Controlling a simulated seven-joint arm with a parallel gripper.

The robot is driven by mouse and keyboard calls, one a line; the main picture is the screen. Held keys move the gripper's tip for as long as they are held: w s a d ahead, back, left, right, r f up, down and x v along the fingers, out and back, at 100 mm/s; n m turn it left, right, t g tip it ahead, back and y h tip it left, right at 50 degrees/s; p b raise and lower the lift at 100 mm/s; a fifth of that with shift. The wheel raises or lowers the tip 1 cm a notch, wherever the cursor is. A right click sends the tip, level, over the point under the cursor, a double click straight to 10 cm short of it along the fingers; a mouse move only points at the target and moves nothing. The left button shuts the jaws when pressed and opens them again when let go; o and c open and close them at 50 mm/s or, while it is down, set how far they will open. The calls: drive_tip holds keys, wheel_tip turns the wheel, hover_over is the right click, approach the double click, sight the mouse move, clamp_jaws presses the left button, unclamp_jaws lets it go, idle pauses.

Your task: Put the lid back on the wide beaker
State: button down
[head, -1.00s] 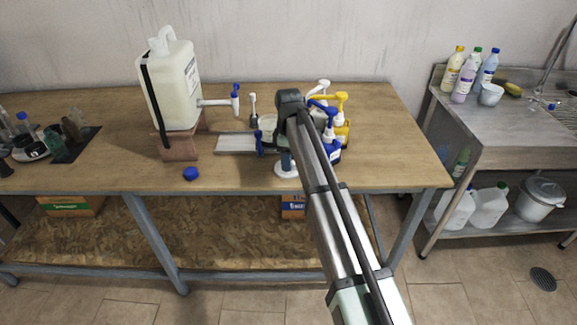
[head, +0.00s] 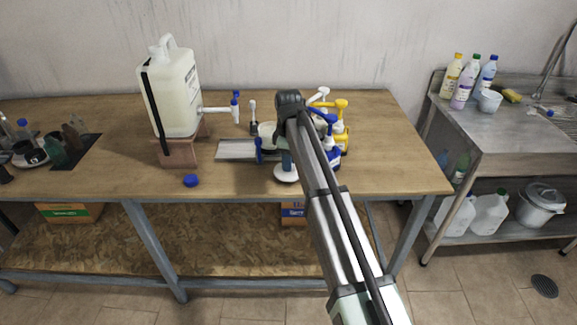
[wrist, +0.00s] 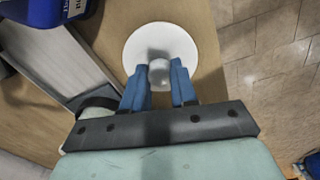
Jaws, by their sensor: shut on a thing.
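The lid is a round white disc with a pale knob; in the wrist view the lid (wrist: 181,42) lies directly ahead of my gripper (wrist: 160,78). Its blue fingers are shut on the knob, one on each side. In the head view the lid (head: 286,175) shows below the blue fingers of my gripper (head: 286,160), near the table's front edge. I cannot tell whether it touches the table. A pale, wide vessel (head: 267,131), probably the wide beaker, stands behind the gripper, partly hidden by my arm.
Blue and yellow pump bottles (head: 341,125) crowd just right of my arm. A grey tray (head: 232,150) lies left of the gripper. A large drum with a tap (head: 175,95) stands on a block further left. A blue cap (head: 191,180) lies on clear tabletop near the front edge.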

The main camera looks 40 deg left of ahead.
wheel_tip(320, 180, up, 7)
drive_tip(key=shift+s+a+r, duration=0.1)
drive_tip(key=shift+r, duration=0.25)
drive_tip(key=w+a+r, duration=0.3)
drive_tip(key=a+r, duration=0.1)
drive_tip(key=a, duration=0.3)
drive_tip(key=w+a+r, duration=0.3)
drive_tip(key=a, duration=0.5)
wheel_tip(320, 180, down, 6)
drive_tip(key=shift+d+f, duration=0.15)
drive_tip(key=shift+d, duration=0.25)
drive_tip(key=shift+w+f, duration=0.1)
drive_tip(key=shift+f, duration=0.05)
idle(1.6)
drive_tip(key=shift+c, duration=1.6)
unclamp_jaws()
